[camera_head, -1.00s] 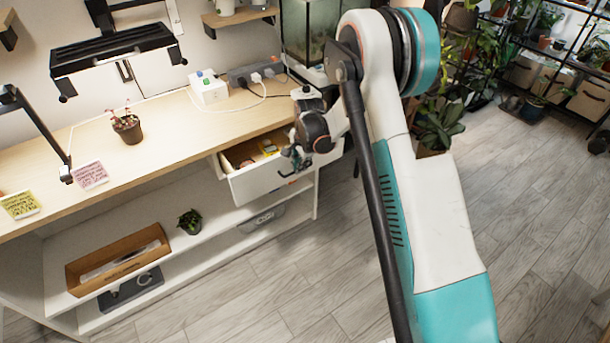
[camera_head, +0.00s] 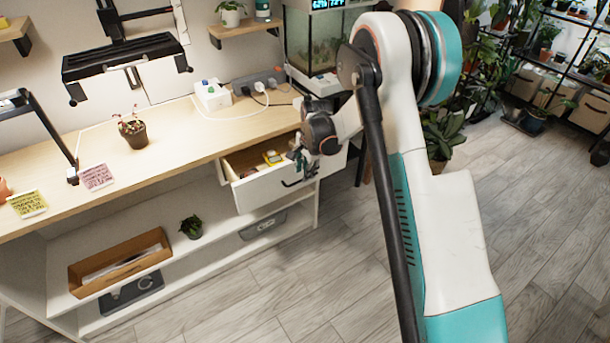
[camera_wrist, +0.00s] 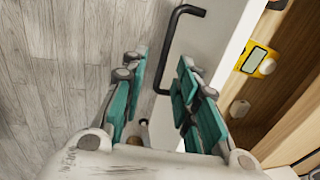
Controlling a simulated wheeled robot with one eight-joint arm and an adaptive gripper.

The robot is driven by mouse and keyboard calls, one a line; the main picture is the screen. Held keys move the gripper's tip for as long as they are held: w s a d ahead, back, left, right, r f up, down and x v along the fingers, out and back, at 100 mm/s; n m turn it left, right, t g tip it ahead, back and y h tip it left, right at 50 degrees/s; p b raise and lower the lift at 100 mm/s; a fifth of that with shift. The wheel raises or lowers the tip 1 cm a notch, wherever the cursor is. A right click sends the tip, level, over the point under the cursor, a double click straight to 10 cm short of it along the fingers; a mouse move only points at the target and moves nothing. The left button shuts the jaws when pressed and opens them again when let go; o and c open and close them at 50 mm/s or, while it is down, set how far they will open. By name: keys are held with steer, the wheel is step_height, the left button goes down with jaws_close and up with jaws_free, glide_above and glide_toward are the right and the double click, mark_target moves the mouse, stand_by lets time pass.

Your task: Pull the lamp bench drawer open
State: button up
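The lamp bench drawer (camera_head: 262,191) is white and stands partly pulled out at the right end of the bench (camera_head: 190,151). Small items, one yellow, lie inside. Its black bar handle (camera_wrist: 180,45) runs down the white front in the wrist view; it also shows in the head view (camera_head: 292,183). My gripper (camera_wrist: 157,75) has its two teal fingers apart, with the handle's near end between or just beyond their tips. I cannot tell whether they touch it. In the head view my gripper (camera_head: 302,162) is at the drawer front, partly hidden by my arm.
On the bench top are a potted plant (camera_head: 133,130), a white box (camera_head: 212,97) with cables and a power strip (camera_head: 257,80). A glass tank (camera_head: 318,40) stands behind the drawer. The lower shelf holds a brown box (camera_head: 120,262). Floor in front is clear.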

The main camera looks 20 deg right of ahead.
step_height(320, 180, up, 8)
steer(key=s, duration=0.1)
steer(key=shift+s+d+r, duration=0.15)
steer(key=shift+s+d, duration=0.05)
steer(key=shift+s, duration=0.05)
